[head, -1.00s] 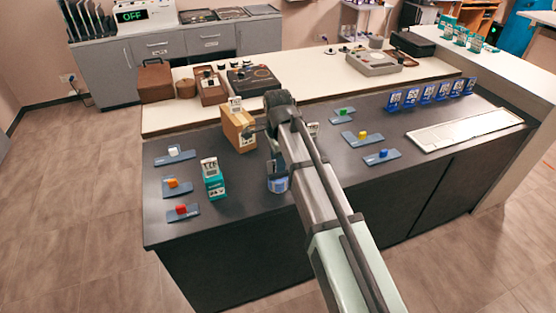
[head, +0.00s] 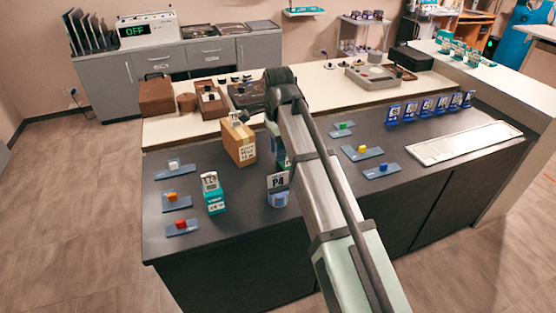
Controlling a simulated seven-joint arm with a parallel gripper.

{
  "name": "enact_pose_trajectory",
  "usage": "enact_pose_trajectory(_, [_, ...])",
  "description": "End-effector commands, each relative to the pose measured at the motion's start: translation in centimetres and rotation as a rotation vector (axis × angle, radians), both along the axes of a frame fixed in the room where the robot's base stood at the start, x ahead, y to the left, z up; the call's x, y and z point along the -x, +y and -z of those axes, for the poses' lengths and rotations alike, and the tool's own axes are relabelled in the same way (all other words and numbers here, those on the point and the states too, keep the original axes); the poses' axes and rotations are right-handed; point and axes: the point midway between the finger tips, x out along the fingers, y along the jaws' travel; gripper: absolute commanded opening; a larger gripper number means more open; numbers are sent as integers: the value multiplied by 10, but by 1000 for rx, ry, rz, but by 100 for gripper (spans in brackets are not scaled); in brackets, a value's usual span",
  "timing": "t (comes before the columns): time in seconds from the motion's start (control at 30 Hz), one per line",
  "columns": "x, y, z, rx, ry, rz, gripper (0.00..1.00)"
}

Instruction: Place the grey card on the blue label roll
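The grey card (head: 278,180), marked P4, stands upright at the top of the blue label roll (head: 278,199) on the dark counter. Its lower edge looks to be at the roll's top; I cannot tell whether it rests there or is held just above. My arm comes in from the lower right and bends down just behind the card. My gripper is mostly hidden by the arm, and its fingers cannot be made out.
A cardboard box (head: 239,143) stands left of my arm, and a teal dispenser (head: 213,194) left of the roll. Blue trays with coloured blocks (head: 172,197) lie at left, others (head: 363,152) at right. Blue card stands (head: 427,107) and a white panel (head: 465,142) are farther right.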

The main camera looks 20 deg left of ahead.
Motion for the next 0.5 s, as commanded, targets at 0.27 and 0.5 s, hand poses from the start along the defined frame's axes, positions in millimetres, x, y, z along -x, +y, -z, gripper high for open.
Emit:
enact_pose_trajectory(0.27, [0,0,-21,0,0,0,34])
enact_pose_trajectory(0.5, [0,0,-22,0,0,0,34])
